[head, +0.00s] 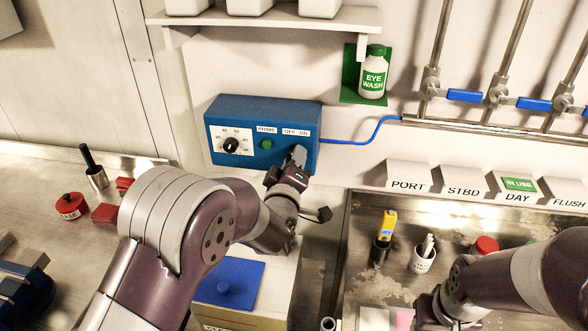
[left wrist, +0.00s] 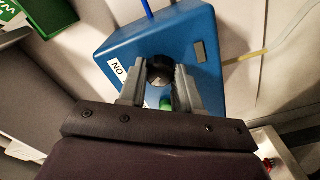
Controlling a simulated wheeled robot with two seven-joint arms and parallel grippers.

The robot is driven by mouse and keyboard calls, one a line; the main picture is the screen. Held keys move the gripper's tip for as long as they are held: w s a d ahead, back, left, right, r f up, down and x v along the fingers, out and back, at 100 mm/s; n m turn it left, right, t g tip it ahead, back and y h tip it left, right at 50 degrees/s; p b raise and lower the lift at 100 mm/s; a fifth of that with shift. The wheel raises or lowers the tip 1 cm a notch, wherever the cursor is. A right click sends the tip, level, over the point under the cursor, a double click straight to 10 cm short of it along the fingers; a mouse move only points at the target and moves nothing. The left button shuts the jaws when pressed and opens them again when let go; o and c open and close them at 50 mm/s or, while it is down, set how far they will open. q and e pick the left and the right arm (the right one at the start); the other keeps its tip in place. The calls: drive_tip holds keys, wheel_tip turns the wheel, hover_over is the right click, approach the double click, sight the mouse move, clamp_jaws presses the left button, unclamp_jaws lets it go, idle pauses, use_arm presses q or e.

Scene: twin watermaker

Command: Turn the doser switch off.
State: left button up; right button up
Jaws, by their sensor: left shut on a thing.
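The blue doser box (head: 262,155) is on the wall in the head view, with a dial (head: 230,146), a green button (head: 266,144) and an OFF/ON label (head: 296,132). My left gripper (head: 298,156) is at the box's right side, below that label, and hides the switch there. In the left wrist view, the black switch knob (left wrist: 160,70) sits between the two grey fingers of my left gripper (left wrist: 160,82), which is shut on it. I cannot tell which way the switch points. My right gripper (head: 428,312) is low at the right, its fingers unclear.
A blue tube (head: 365,137) runs right from the box. An eye wash bottle (head: 373,76) hangs above right, under a shelf (head: 270,20). Pipes with blue-handled valves (head: 465,96) are at the upper right. A metal tray (head: 350,240) with cups stands below. A blue-lidded container (head: 228,283) is under my left arm.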

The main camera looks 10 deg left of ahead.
use_arm(q)
drive_tip(key=shift+n, duration=0.3)
use_arm(e)
drive_tip(key=shift+f, duration=0.45)
use_arm(q)
drive_tip(key=o, duration=1)
drive_tip(key=shift+o, duration=0.2)
drive_tip(key=shift+s+b, duration=0.15)
drive_tip(key=shift+b, duration=0.15)
drive_tip(key=s+b, duration=0.1)
drive_tip(key=s, duration=1.1)
drive_tip(key=shift+s, duration=0.25)
use_arm(e)
drive_tip(key=shift+f, duration=0.8)
